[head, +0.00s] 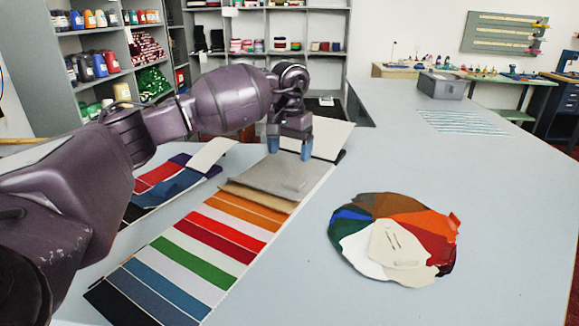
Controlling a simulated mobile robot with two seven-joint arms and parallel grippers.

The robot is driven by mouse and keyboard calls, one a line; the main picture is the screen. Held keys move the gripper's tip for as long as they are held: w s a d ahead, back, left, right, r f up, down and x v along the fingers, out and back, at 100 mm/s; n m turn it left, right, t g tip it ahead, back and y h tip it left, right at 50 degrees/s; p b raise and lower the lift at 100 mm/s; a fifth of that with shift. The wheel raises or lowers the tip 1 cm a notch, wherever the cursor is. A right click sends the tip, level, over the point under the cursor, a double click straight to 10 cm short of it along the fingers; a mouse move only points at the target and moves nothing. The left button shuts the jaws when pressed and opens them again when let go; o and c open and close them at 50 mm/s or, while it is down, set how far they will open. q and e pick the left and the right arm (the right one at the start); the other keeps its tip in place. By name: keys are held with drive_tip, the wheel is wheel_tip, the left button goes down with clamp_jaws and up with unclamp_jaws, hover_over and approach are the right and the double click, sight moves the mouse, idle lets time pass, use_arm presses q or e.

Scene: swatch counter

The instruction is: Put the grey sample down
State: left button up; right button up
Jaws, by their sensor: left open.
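The grey sample (277,176) lies flat near the far end of a long striped swatch strip (207,240) on the counter. A beige piece (258,194) shows from under its near edge. My left gripper (288,153) points down over the far part of the grey sample. Its two blue fingers are apart with nothing seen between them. I cannot tell if the fingertips touch the sample. My right gripper is not in view.
A round fan of coloured swatches (440,225) with a beige piece on top lies to the right. A second strip (158,177) lies left, partly behind my arm. A grey box (440,86) stands at the far right.

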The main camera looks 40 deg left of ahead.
use_arm(q)
drive_tip(key=shift+r, duration=1.25)
